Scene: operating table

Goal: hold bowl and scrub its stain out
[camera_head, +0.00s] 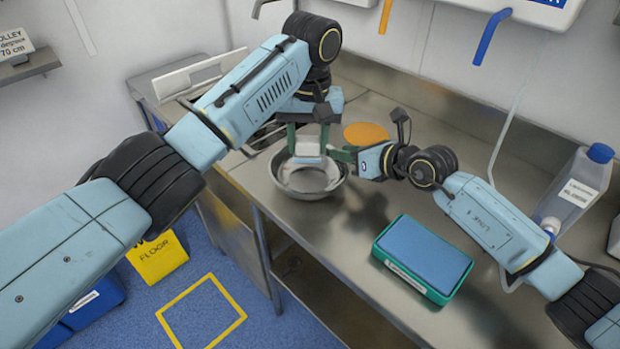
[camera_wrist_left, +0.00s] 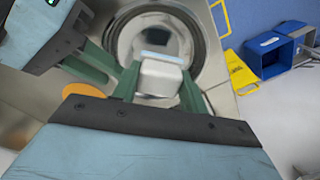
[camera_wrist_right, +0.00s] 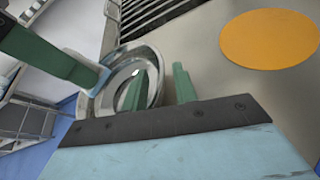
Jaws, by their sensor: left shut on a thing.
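The steel bowl (camera_head: 322,188) stands upright on the steel counter, near its front edge. It also shows in the left wrist view (camera_wrist_left: 203,52) and the right wrist view (camera_wrist_right: 110,98). My left gripper (camera_head: 308,147) is shut on a white scrubber with a light blue pad (camera_wrist_left: 162,75), held over the bowl. I cannot tell whether the pad touches the bowl. My right gripper (camera_wrist_right: 160,88) is at the bowl's rim, its green fingers apart, one over the inside and one outside. I make out no stain; the scrubber and gripper hide part of the inside.
A green tray with a blue pad (camera_head: 424,254) lies on the counter at front right. An orange disc (camera_head: 366,133) lies behind the bowl. A clear bottle with a blue cap (camera_head: 582,185) stands at the right. A rack lies left of the bowl. The counter between bowl and tray is clear.

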